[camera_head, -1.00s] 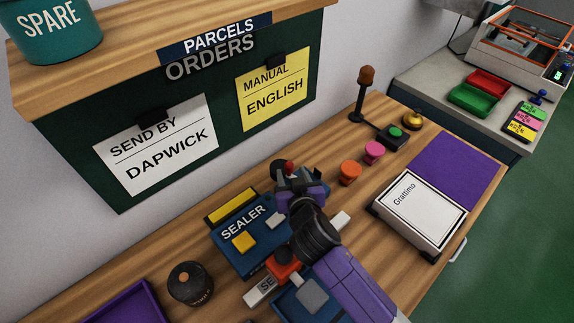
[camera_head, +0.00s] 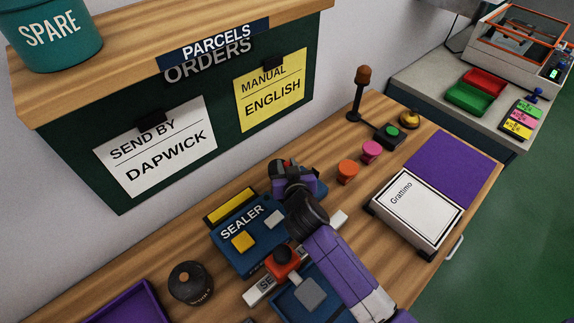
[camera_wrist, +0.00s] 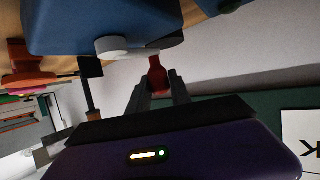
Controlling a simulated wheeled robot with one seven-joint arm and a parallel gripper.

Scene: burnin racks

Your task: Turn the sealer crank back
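The sealer (camera_head: 240,228) is a blue box with a yellow strip and a yellow pad on the wooden counter. In the wrist view its blue body (camera_wrist: 85,25) fills the upper left. The crank shows there as a pale round hub (camera_wrist: 115,47) on the sealer's side and a red knob (camera_wrist: 157,76). My gripper (camera_head: 290,172) is at the sealer's right end and hides the crank in the head view. In the wrist view my gripper's fingers (camera_wrist: 160,84) close in on both sides of the red knob and appear to touch it.
An orange button (camera_head: 347,172), a pink button (camera_head: 371,151) and a lamp post (camera_head: 358,95) stand to the right. A white Grattimo box (camera_head: 412,207) lies near the front edge. A dark round pot (camera_head: 190,284) stands left of the sealer. The green order board (camera_head: 225,95) rises behind.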

